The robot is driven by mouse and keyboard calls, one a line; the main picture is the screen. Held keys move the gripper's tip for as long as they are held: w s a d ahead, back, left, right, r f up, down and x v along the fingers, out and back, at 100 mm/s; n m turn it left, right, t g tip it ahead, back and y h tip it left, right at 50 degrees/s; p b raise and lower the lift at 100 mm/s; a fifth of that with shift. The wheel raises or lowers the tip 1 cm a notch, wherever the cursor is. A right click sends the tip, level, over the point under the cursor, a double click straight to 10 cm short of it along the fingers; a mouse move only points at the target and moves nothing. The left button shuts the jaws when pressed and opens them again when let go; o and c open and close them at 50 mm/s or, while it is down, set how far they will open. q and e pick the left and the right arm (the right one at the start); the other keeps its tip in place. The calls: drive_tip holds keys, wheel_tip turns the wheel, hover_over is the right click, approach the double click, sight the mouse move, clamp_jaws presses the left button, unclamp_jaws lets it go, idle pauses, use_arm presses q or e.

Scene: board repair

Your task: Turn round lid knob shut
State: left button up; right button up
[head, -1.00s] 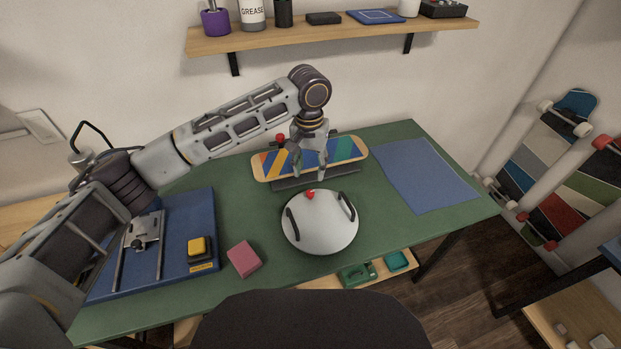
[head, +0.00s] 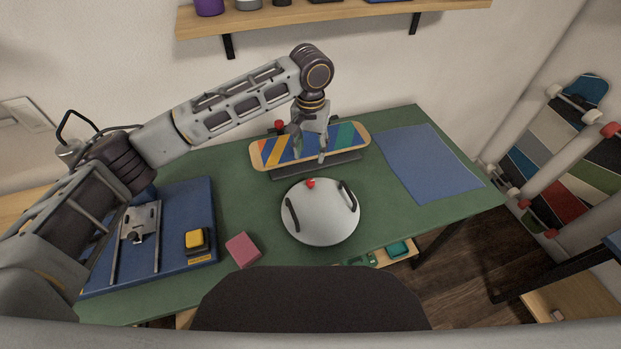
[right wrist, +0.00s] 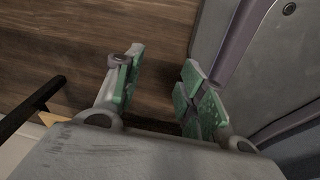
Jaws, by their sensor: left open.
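A round white lid (head: 322,222) lies on the green table, with a dark curved handle on its left and another on its right. A small red knob (head: 311,184) is at the lid's far edge. My left gripper (head: 311,158) is open and empty, pointing down just beyond the lid, in front of the striped skateboard deck. It appears apart from the knob. My right gripper (right wrist: 158,95) shows only in the right wrist view, its green-padded fingers spread apart over the wooden floor with nothing between them.
The striped deck (head: 273,152) rests on a dark stand behind the lid. A blue mat (head: 425,165) lies to the right. A pink block (head: 243,250) and a yellow-topped block (head: 196,241) on a blue board (head: 180,205) are at left. A wooden shelf (head: 290,29) hangs above.

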sight(310, 181)
use_arm(q)
wheel_tip(310, 181, down, 13)
drive_tip(key=shift+f+b, duration=0.1)
drive_tip(key=shift+b, duration=0.45)
use_arm(e)
drive_tip(key=shift+w+a, duration=0.35)
drive_tip(key=shift+w, duration=0.3)
drive_tip(key=shift+w+a, duration=0.35)
drive_tip(key=shift+w, duration=0.25)
drive_tip(key=shift+s, duration=0.15)
use_arm(q)
drive_tip(key=shift+c, duration=0.9)
clamp_jaws()
use_arm(e)
drive_tip(key=shift+s, duration=0.1)
drive_tip(key=shift+d+r, duration=0.1)
drive_tip(key=shift+r, duration=0.05)
